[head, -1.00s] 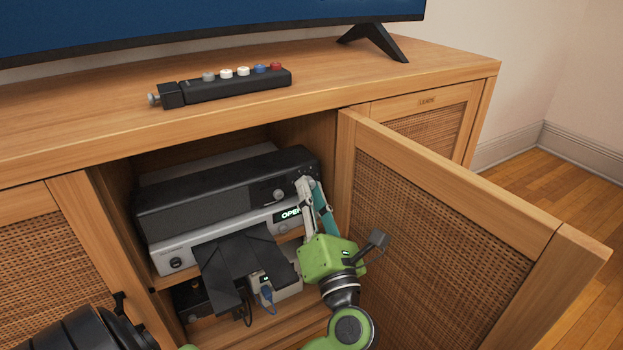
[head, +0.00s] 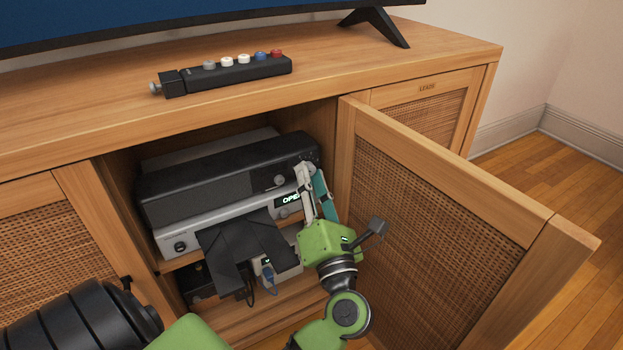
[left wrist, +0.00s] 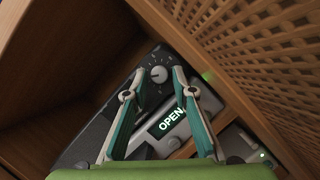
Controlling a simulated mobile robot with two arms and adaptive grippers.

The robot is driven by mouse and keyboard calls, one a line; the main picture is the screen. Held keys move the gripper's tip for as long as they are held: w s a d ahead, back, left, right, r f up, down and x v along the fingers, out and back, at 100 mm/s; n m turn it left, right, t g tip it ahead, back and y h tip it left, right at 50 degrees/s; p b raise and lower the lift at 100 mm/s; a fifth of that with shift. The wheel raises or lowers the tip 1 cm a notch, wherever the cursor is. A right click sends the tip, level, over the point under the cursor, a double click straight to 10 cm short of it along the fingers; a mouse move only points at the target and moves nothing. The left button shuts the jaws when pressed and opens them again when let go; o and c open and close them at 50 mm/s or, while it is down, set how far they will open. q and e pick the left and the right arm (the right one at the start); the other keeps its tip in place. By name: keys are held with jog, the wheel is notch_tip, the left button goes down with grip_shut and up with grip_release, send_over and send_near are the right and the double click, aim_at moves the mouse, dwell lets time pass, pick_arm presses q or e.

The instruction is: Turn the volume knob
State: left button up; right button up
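The volume knob (left wrist: 158,74) is a small round pale knob on the dark front of the black receiver (head: 220,190), with marks around it. In the left wrist view it lies between the tips of my left gripper (left wrist: 159,73), with a narrow gap on each side; I cannot tell if a finger touches it. In the head view the left gripper (head: 310,167) reaches up to the receiver's right end, and its fingers mostly hide the knob. The gripper is open. My right gripper is not in view.
The open cabinet door (head: 440,200) stands close at the right of my arm. A black button strip (head: 235,80) lies on the cabinet top.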

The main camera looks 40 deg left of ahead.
pick_arm(q)
jog(key=v, duration=1.1)
jog(key=shift+s+d+f, duration=0.15)
jog(key=shift+s+d, duration=0.1)
